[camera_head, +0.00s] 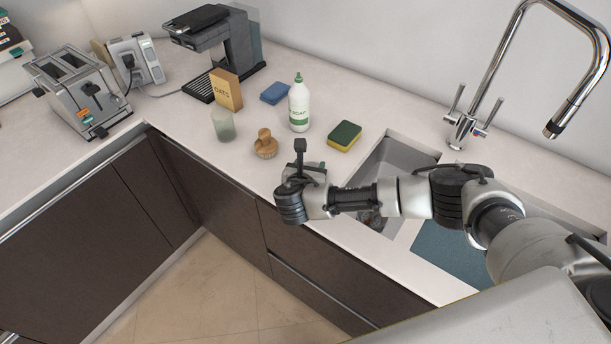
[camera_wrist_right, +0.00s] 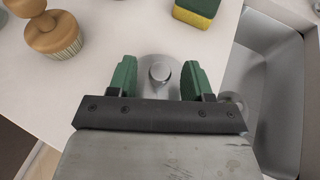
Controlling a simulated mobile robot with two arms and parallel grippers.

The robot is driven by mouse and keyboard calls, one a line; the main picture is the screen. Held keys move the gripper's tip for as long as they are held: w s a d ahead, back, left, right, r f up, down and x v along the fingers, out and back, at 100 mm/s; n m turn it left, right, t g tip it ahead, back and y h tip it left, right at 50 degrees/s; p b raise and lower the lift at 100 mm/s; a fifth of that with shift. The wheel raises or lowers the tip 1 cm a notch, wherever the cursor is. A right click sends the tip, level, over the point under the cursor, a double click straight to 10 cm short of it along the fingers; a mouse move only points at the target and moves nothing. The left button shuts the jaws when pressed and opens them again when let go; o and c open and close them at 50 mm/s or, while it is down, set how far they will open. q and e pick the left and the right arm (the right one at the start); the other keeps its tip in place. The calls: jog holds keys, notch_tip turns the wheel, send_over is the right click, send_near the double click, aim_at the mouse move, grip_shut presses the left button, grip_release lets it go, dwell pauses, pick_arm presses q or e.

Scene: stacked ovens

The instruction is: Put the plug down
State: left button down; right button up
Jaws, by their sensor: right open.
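The plug (camera_wrist_right: 160,72) is a round grey metal disc with a knob on top, seen in the right wrist view. It appears to rest on the pale countertop beside the sink. My right gripper (camera_wrist_right: 160,78) is open, with its green fingers on either side of the plug's knob. In the head view my right gripper (camera_head: 305,172) is over the counter, left of the sink (camera_head: 395,152), and the plug cannot be made out there. My left gripper is not in view.
A wooden brush (camera_head: 265,147), a green and yellow sponge (camera_head: 344,136) and a soap bottle (camera_head: 299,106) stand near the gripper. A glass (camera_head: 223,125) and an oats box (camera_head: 226,90) are farther left. The tap (camera_head: 465,128) rises behind the sink.

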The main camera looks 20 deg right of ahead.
jog(key=b+v, duration=0.1)
jog(key=v, duration=1)
jog(key=shift+s+a+r, duration=0.1)
jog(key=shift+s, duration=0.2)
